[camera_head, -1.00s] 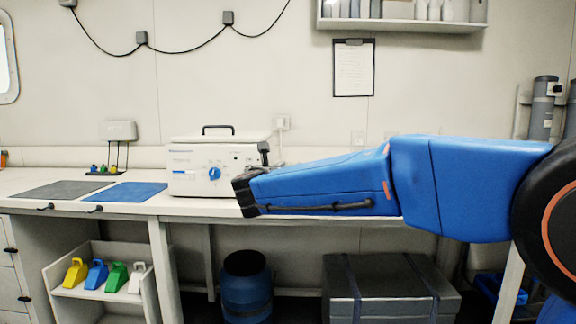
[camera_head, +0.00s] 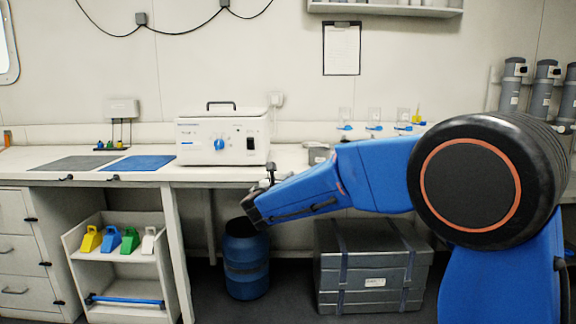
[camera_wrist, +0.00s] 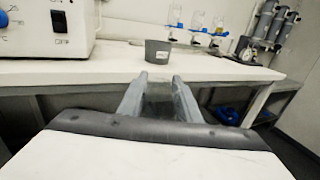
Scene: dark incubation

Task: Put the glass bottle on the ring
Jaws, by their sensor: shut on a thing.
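My gripper (camera_wrist: 160,78) is shut on a clear, faint thing between its two grey fingers in the wrist view, which looks like the glass bottle (camera_wrist: 161,92). Its outline is hard to make out. The gripper is in front of the white counter's edge, apart from the things on it. In the head view the end of my arm hangs in front of the counter below the white machine, and the bottle cannot be made out. I cannot clearly identify the ring in either view.
The white machine (camera_head: 222,140) stands on the counter (camera_head: 300,172). A grey cup (camera_wrist: 158,52) stands near the counter's edge. Small glass vessels with blue parts (camera_wrist: 196,22) stand behind it. Below are a blue barrel (camera_head: 246,262) and a grey case (camera_head: 372,270).

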